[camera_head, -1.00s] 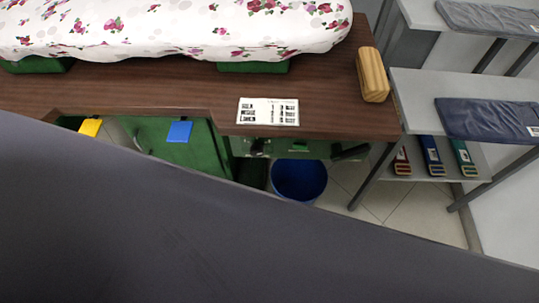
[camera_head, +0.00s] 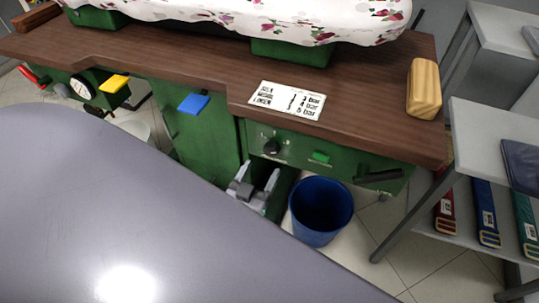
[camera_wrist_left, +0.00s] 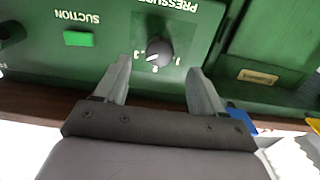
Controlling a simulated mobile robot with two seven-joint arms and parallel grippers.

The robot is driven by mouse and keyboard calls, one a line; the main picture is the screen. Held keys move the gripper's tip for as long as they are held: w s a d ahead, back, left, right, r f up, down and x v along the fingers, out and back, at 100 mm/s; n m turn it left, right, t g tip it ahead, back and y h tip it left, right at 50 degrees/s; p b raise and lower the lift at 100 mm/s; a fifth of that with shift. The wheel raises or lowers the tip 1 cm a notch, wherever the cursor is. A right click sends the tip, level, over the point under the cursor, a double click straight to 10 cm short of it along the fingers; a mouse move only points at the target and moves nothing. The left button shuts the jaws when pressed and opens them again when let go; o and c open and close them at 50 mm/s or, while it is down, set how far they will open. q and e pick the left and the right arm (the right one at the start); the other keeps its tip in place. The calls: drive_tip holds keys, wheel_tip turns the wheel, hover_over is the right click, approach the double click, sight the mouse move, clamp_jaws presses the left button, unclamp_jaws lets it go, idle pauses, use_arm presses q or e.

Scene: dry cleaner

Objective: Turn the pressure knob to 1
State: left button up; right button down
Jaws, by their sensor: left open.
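The pressure knob (camera_head: 271,146) is a dark round knob on the green control panel under the brown board's front edge. In the left wrist view the knob (camera_wrist_left: 159,52) appears upside down below its PRESSURE label, with small numbers beside it. A white mark on it points to the lower left of that picture, seemingly toward the 3. My left gripper (camera_head: 258,178) is just below and in front of the knob. Its open fingers (camera_wrist_left: 158,70) lie to either side of the knob in the wrist view, with nothing gripped. My right gripper is out of view.
A green suction button (camera_head: 320,158) sits right of the knob, with a dark handle (camera_head: 378,176) further right. A printed card (camera_head: 287,100) lies on the board above. A blue bin (camera_head: 320,212) stands below. A grey shelf (camera_head: 490,140) is at right.

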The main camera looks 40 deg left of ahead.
sight(270, 154)
use_arm(q)
drive_tip(key=shift+b+x, duration=0.5)
drive_tip(key=shift+x, duration=2.95)
drive_tip(key=shift+a, duration=0.1)
drive_tip(key=c, duration=1.1)
